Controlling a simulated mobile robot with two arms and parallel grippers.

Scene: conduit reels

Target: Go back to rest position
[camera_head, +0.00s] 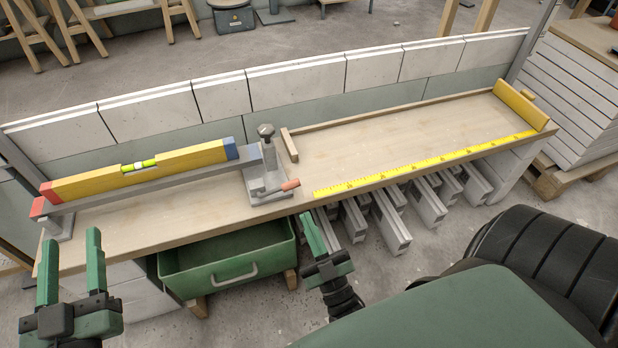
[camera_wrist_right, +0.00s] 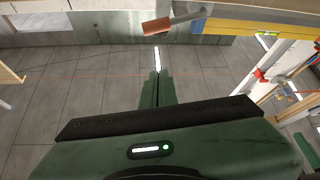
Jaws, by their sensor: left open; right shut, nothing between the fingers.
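My left gripper (camera_head: 71,268) is at the lower left of the head view, in front of the bench's left end. Its two green fingers stand apart with nothing between them. My right gripper (camera_head: 314,236) is in front of the bench near the middle, right of the green drawer. Its green fingers are together and hold nothing. In the right wrist view its closed fingers (camera_wrist_right: 158,90) point out over the tiled floor, below an orange handle (camera_wrist_right: 156,26). Both grippers are apart from the things on the bench.
The wooden bench (camera_head: 350,145) carries a yellow level (camera_head: 180,160) on a grey rail, a clamp with an orange handle (camera_head: 290,185), a yellow ruler (camera_head: 430,162) and a yellow end block (camera_head: 520,105). A green drawer (camera_head: 225,262) is below. Grey profiles (camera_head: 390,222) stick out under the bench.

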